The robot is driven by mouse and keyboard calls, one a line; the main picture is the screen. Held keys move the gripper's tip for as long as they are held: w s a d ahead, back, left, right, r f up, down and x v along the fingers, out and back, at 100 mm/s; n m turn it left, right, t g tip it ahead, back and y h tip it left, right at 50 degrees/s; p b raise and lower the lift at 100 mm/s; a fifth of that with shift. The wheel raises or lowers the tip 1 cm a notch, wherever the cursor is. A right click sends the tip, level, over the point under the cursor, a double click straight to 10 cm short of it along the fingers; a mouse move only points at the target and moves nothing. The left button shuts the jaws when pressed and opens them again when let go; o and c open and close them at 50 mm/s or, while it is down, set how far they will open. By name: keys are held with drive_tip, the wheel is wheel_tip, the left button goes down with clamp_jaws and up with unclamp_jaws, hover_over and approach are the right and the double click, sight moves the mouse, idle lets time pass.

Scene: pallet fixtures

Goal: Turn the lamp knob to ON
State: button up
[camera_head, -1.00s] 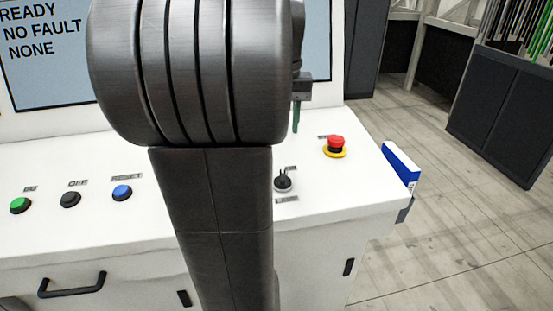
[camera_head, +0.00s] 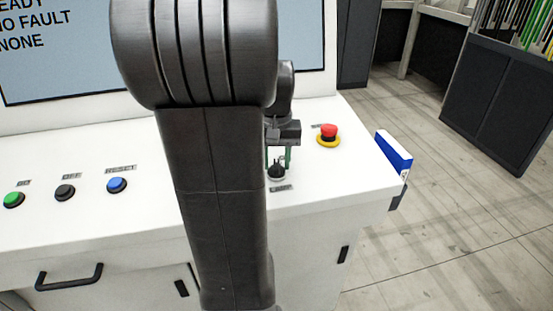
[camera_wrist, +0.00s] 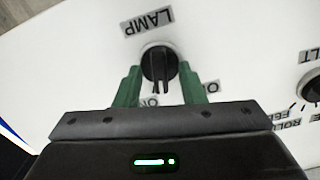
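The lamp knob (camera_head: 276,171) is a small black rotary knob on the white console top. In the wrist view the lamp knob (camera_wrist: 159,65) sits below the label LAMP (camera_wrist: 148,21) in the picture. Two position labels near it are partly hidden by my fingers. My gripper (camera_head: 278,160) points down over the knob. I cannot tell how deep the fingertips reach.
A red emergency button (camera_head: 329,134) on a yellow base stands right of the knob. Green (camera_head: 14,200), black (camera_head: 65,193) and blue (camera_head: 117,185) buttons lie to the left. Another black knob (camera_wrist: 312,87) shows at the wrist view's right. A blue and white box (camera_head: 394,152) is at the console's right edge.

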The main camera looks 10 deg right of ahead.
sight(277, 164)
clamp_jaws()
drive_tip(key=shift+m+p, duration=0.5)
drive_tip(key=shift+m, duration=1.3)
unclamp_jaws()
wheel_tip(277, 164, up, 14)
drive_tip(key=shift+f, duration=0.1)
